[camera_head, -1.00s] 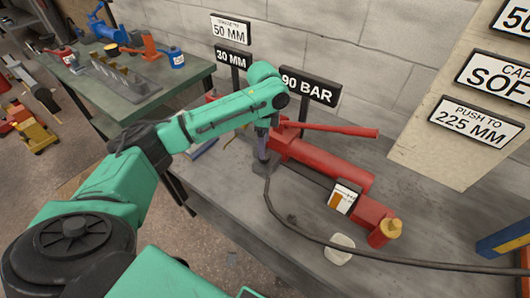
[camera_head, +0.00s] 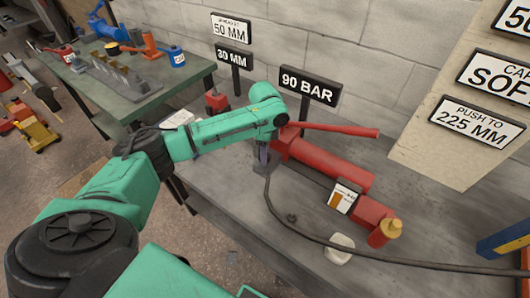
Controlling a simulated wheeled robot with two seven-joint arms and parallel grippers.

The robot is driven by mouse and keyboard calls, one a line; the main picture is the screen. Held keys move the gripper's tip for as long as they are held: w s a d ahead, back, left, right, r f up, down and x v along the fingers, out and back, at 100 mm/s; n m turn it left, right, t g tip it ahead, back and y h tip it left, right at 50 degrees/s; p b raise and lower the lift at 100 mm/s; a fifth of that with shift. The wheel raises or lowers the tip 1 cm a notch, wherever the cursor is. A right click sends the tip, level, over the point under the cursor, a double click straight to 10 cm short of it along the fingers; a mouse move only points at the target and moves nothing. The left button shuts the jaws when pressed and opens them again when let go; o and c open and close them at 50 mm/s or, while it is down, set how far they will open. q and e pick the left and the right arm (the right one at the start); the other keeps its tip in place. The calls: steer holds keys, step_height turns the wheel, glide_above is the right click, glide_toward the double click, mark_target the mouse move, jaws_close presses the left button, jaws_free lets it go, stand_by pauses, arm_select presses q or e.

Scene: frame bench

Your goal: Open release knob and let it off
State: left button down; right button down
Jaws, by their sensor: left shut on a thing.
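A red hand pump (camera_head: 325,162) lies on the grey bench, with its long red lever (camera_head: 340,130) above its body. My right gripper is not in view.
A black hose (camera_head: 330,243) curves across the bench front, near a pale lump (camera_head: 340,248). A 90 BAR sign (camera_head: 309,87) stands behind. A green table (camera_head: 145,85) is at back left.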

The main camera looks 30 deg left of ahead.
arm_select(q)
steer(key=shift+r+n+p, duration=0.2)
steer(key=shift+n+p, duration=0.1)
steer(key=shift+p, duration=0.25)
steer(key=n+p, duration=0.6)
steer(key=p, duration=0.2)
steer(key=shift+r, duration=0.15)
steer(key=n+p, duration=0.4)
steer(key=shift+w+n, duration=0.1)
steer(key=shift+n, duration=0.3)
steer(key=shift+f+n+p, duration=0.2)
steer(key=shift+n+p, duration=0.7)
steer(key=shift+n, duration=1.1)
steer(key=shift+a, duration=0.1)
steer(key=shift+w, duration=0.1)
steer(key=c, duration=0.7)
jaws_free()
steer(key=o, duration=0.3)
